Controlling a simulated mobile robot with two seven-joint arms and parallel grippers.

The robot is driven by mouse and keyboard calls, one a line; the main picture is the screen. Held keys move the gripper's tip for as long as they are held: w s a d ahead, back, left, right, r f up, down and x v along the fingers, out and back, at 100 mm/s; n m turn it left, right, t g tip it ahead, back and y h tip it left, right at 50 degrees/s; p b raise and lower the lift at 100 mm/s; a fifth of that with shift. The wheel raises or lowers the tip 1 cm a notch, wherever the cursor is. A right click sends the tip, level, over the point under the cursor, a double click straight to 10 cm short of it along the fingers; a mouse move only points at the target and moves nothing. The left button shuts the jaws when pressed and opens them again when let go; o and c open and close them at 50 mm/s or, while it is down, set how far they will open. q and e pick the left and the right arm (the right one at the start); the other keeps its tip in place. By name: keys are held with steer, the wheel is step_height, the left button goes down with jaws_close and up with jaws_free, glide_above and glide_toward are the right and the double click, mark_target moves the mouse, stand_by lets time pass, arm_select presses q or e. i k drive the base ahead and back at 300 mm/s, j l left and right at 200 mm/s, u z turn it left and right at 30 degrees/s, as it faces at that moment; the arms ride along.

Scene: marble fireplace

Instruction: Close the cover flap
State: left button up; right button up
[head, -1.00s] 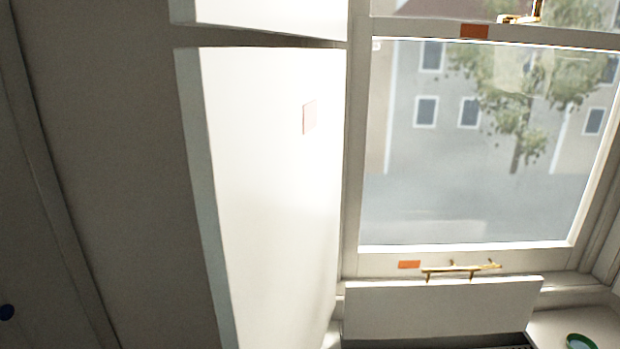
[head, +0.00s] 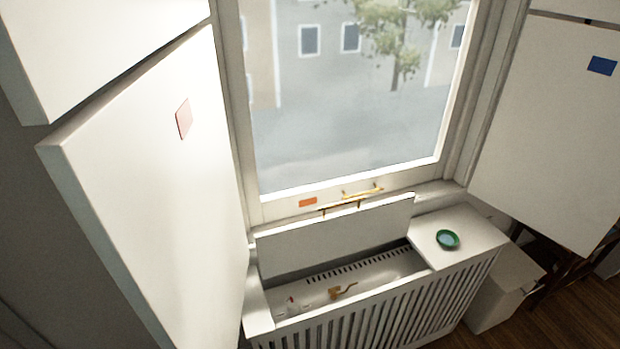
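The cover flap (head: 338,236) is a white board that stands raised at the back of a white slatted radiator cover (head: 385,315), below the window. It is open, and the opening in front of it shows the inside of the cover. A perforated white surface (head: 365,272) and a small brass valve (head: 343,290) show in there. Neither of my grippers is in the head view, so their state does not show.
A green round dish (head: 447,239) sits on the cover's top, right of the opening. A large white panel (head: 160,190) with a pink patch stands close on the left. Another white panel (head: 560,120) with a blue patch stands right. The window (head: 350,110) is behind.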

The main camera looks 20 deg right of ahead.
mark_target(289, 248)
steer(key=l+u, duration=0.15)
steer(key=u, duration=0.2)
steer(key=l+u, duration=0.15)
steer(key=u, duration=0.2)
steer(key=l+u, duration=0.15)
steer(key=u, duration=0.2)
steer(key=l+u, duration=0.25)
steer(key=l, duration=0.3)
steer(key=k+l+u, duration=0.25)
steer(key=l, duration=0.25)
steer(key=i+l, duration=0.05)
